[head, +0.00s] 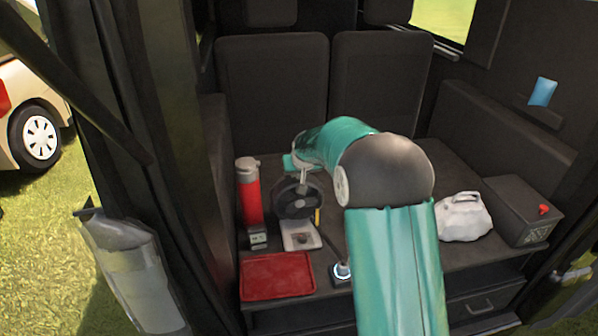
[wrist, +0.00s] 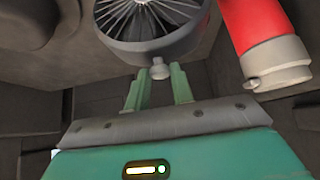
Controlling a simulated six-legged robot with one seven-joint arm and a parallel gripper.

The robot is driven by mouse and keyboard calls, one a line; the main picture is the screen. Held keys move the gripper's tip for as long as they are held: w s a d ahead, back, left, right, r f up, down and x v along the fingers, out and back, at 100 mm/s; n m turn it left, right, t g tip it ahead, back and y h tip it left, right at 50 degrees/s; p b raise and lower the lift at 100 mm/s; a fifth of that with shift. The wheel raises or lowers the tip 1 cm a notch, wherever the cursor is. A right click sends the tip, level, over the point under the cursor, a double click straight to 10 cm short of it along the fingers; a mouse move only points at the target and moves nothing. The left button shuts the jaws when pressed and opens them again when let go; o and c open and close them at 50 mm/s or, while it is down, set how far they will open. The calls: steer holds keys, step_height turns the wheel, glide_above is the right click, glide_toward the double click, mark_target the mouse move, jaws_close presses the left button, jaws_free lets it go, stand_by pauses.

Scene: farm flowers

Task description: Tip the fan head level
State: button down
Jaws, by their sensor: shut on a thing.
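The fan is a dark round head (head: 296,200) over a pale base plate (head: 300,236), on the deck inside the vehicle. In the wrist view its grille and dark rim (wrist: 150,25) fill the top, with a small pale knob below the rim. My gripper (wrist: 158,78) has its two green fingers at the rim, one on each side of the knob, and is shut on the fan head. In the head view my arm reaches over behind the fan, and the fingers are not clear there. The head's exact tilt is hard to tell.
A red bottle (head: 249,192) stands close left of the fan, and also shows in the wrist view (wrist: 262,40). A red tray (head: 277,276) lies in front. Seat backs (head: 272,85) rise behind.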

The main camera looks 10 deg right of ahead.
steer(key=shift+s+f, duration=0.2)
steer(key=shift+s, duration=0.05)
steer(key=c, duration=1.5)
jaws_free()
steer(key=shift+o, duration=1.3)
steer(key=shift+s+r, duration=0.15)
steer(key=shift+w, duration=0.3)
steer(key=v, duration=1.3)
steer(key=shift+s+r, duration=0.2)
steer(key=shift+r, duration=0.05)
steer(key=s+r, duration=0.3)
steer(key=s, duration=0.7)
steer(key=s+r, duration=0.3)
steer(key=s, duration=0.6)
steer(key=s+f+g, duration=0.1)
steer(key=s+f, duration=0.2)
steer(key=s, duration=1.5)
steer(key=shift+d+f+g, duration=0.15)
steer(key=shift+f+g, duration=0.05)
steer(key=shift+g, duration=0.2)
